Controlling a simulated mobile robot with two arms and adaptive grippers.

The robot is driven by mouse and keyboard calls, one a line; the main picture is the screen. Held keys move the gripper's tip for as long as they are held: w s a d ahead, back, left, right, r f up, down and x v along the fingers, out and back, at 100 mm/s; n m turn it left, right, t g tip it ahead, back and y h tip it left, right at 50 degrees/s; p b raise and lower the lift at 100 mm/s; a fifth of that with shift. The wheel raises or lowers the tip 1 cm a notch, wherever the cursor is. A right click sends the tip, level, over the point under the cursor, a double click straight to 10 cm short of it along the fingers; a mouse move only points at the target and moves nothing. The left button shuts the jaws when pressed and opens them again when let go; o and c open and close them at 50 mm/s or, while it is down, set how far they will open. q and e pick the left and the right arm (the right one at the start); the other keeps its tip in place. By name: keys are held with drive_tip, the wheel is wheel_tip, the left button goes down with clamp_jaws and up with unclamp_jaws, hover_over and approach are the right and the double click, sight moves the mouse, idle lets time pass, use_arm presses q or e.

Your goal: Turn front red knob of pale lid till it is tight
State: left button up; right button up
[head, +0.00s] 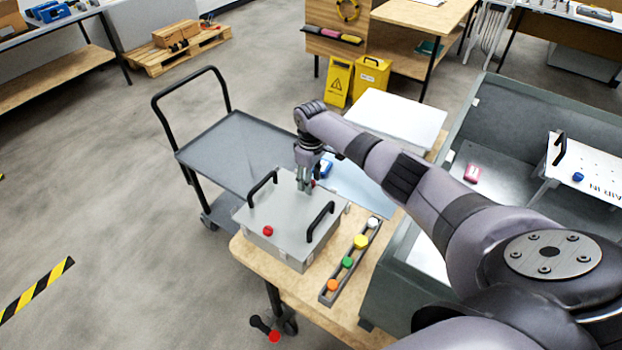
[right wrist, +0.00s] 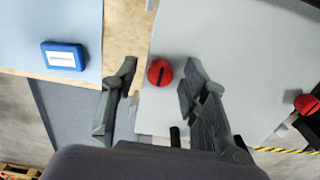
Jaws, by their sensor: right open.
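The pale grey lid (head: 283,207) with two black handles sits on a box on the wooden table. One red knob (head: 268,231) is at its near left side, clear of my arm. A second red knob (head: 313,183) is at the far right side, partly behind my right gripper (head: 304,187), which points down over it. In the right wrist view, that knob (right wrist: 160,72) shows between the two open fingers, with gaps on both sides. The other knob (right wrist: 307,104) is at the right edge, on the same pale lid (right wrist: 240,50). My left gripper is out of view.
A dark strip (head: 324,296) with several coloured knobs lies right of the box. A blue block (right wrist: 64,57) lies on a pale blue surface beyond the lid. A grey trolley (head: 215,150) stands at the table's left, and a large grey bin (head: 400,275) at its right.

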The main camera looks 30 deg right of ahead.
wheel_tip(320, 180, up, 12)
idle(0.6)
drive_tip(key=shift+a+f, duration=0.1)
idle(0.4)
